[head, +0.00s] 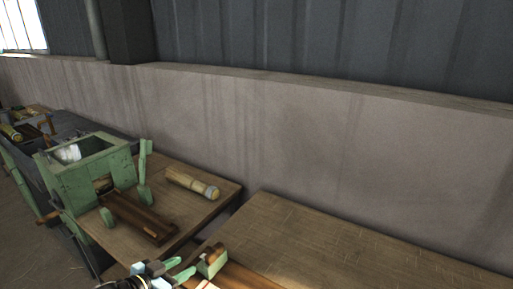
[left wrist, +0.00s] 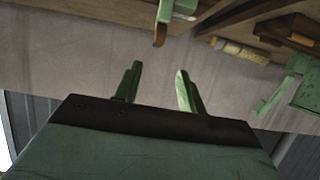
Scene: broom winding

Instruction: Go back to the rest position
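My left gripper (head: 183,268) is at the bottom edge of the head view, low and left of centre. In the left wrist view its two green fingers (left wrist: 159,68) stand apart with nothing between them. A green block with a wooden part (head: 212,260) shows just right of the gripper in the head view; I cannot tell whether they touch. A straw-coloured bundle with a grey end (head: 192,183) lies on the wooden table beside a green machine (head: 85,180); the bundle also shows in the left wrist view (left wrist: 240,50). My right gripper is not in view.
A dark brown wooden piece (head: 140,218) lies in front of the machine. A bare wooden tabletop (head: 320,245) fills the lower right, with a gap between it and the left table. A concrete wall (head: 290,135) runs behind. More equipment (head: 25,130) stands at far left.

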